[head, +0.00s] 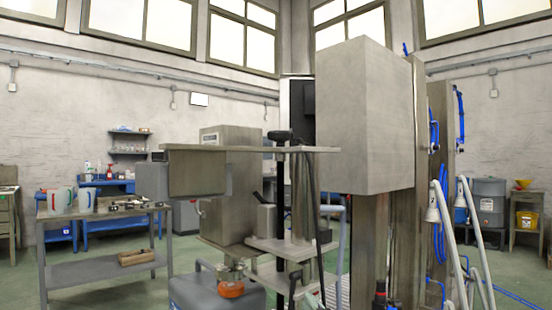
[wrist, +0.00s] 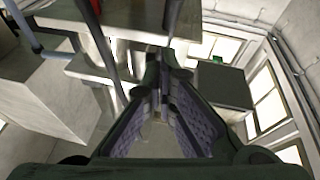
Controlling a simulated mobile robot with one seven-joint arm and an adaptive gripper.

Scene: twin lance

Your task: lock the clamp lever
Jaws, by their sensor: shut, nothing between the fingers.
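I cannot tell for sure which part is the clamp lever. A short dark handle (head: 257,197) leans on a small grey block in the middle of the head view. A tall black post with a dark knob (head: 281,135) rises nearby. In the wrist view, a dark rod (wrist: 172,18) and another slanted rod (wrist: 98,38) with a red part (wrist: 88,8) stand beyond the fingertips. My gripper (wrist: 162,68) is shut and empty, its fingers meeting at the tips. Contact with any rod cannot be judged. I cannot make out my gripper in the head view.
A large grey box (head: 365,115) on columns stands right of centre. An orange disc (head: 231,288) is low down. A metal cart (head: 100,272) with jugs stands at left. Open green floor lies between.

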